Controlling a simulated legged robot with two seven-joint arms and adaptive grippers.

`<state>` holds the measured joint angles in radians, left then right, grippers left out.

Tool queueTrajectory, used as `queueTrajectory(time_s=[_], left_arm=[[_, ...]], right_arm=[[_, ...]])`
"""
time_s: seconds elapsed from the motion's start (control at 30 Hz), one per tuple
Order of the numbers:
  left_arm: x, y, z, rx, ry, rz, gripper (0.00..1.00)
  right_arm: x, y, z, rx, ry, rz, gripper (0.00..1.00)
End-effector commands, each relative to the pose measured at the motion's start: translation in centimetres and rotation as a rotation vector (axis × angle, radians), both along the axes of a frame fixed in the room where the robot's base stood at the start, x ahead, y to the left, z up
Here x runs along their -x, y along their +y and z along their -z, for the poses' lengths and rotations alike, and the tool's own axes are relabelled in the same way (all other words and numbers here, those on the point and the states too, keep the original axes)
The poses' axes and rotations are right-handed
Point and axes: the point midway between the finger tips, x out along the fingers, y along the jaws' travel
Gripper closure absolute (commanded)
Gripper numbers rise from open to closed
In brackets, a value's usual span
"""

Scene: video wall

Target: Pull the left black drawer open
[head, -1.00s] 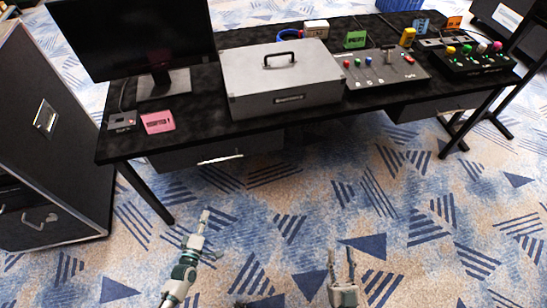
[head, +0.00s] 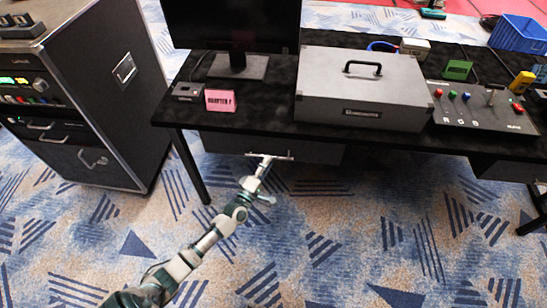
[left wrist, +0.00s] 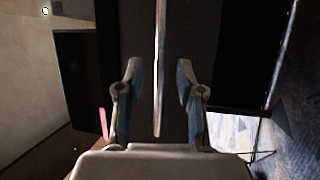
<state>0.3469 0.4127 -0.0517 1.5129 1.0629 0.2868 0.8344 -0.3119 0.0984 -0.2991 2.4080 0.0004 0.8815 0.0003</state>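The left black drawer (head: 322,153) hangs under the desk, below the monitor and the grey case. It looks shut. Its thin pale bar handle (head: 284,157) runs along the front. My left gripper (head: 263,161) is at the handle, reaching up from below. In the left wrist view the handle (left wrist: 160,40) runs lengthwise between the two fingers of my left gripper (left wrist: 158,72), with a gap on each side. The fingers are open and the drawer front (left wrist: 205,30) lies beyond them. My right gripper is out of view.
The black desk (head: 270,117) carries a monitor (head: 235,25), a pink sign (head: 220,101), a grey case (head: 362,88) and a control panel (head: 485,112). A black rack cabinet (head: 110,110) stands left. The carpet in front is clear.

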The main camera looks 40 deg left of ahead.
Motion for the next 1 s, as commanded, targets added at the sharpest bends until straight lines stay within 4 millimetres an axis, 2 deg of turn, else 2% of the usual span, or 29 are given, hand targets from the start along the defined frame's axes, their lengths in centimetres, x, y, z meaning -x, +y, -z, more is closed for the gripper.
queueTrajectory(time_s=[0.1, 0.2, 0.57, 0.7, 1.0], left_arm=[[-1.7, 0.4, 0.0, 0.000, 0.002, -0.001, 0.63], [-2.5, 0.5, -0.3, -0.001, 0.001, 0.000, 0.63], [-3.0, 0.4, -0.6, -0.003, 0.001, 0.000, 0.63], [-3.0, 0.4, -0.6, -0.002, 0.000, 0.001, 0.98], [-3.0, 0.5, -0.5, -0.001, 0.002, 0.000, 1.00]], right_arm=[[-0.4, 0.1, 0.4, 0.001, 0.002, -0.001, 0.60], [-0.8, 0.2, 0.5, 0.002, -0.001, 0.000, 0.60], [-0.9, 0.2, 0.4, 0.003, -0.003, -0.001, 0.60], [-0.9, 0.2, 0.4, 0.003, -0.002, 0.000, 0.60], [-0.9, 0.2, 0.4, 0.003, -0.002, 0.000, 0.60]])
